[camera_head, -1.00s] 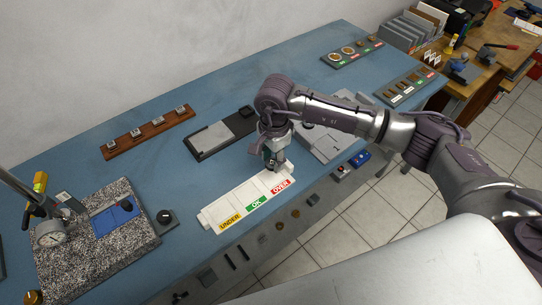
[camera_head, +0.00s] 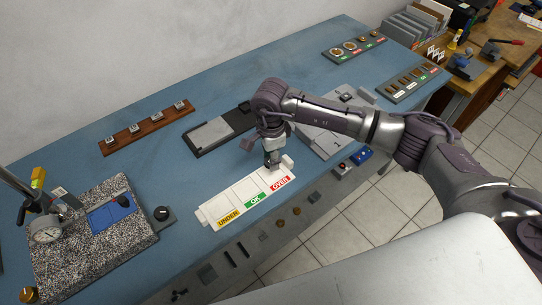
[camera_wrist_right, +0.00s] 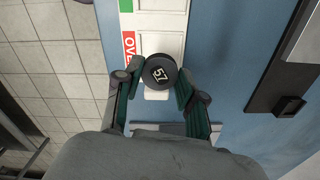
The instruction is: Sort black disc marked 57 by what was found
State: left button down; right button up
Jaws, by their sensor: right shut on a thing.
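The black disc marked 57 (camera_wrist_right: 160,72) shows in the right wrist view, held between the fingers of my right gripper (camera_wrist_right: 158,82). In the head view my right gripper (camera_head: 272,163) is over the OVER end of the white sorting tray (camera_head: 205,214), and the disc cannot be made out there. The tray has a yellow UNDER label (camera_head: 228,218), a green OK label (camera_head: 256,200) and a red OVER label (camera_head: 281,183). In the wrist view the disc is over the white section beside the red label (camera_wrist_right: 129,48). I cannot tell whether it touches the tray. My left gripper is not in view.
A dial gauge (camera_head: 46,233) stands on a speckled stone plate (camera_head: 85,262) at the left. A wooden rack (camera_head: 148,129) and a dark-framed grey plate (camera_head: 214,132) lie behind the tray. Labelled trays (camera_head: 354,48) are at the far right. Blue table is clear between them.

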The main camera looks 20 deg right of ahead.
jog(key=shift+f+b, duration=1.9)
jog(key=shift+f, duration=0.4)
jog(key=shift+f, duration=0.15)
jog(key=o, duration=1.1)
jog(key=shift+o, duration=0.2)
jog(key=c, duration=0.5)
jog(key=shift+r+p, duration=0.95)
jog(key=shift+r, duration=1.35)
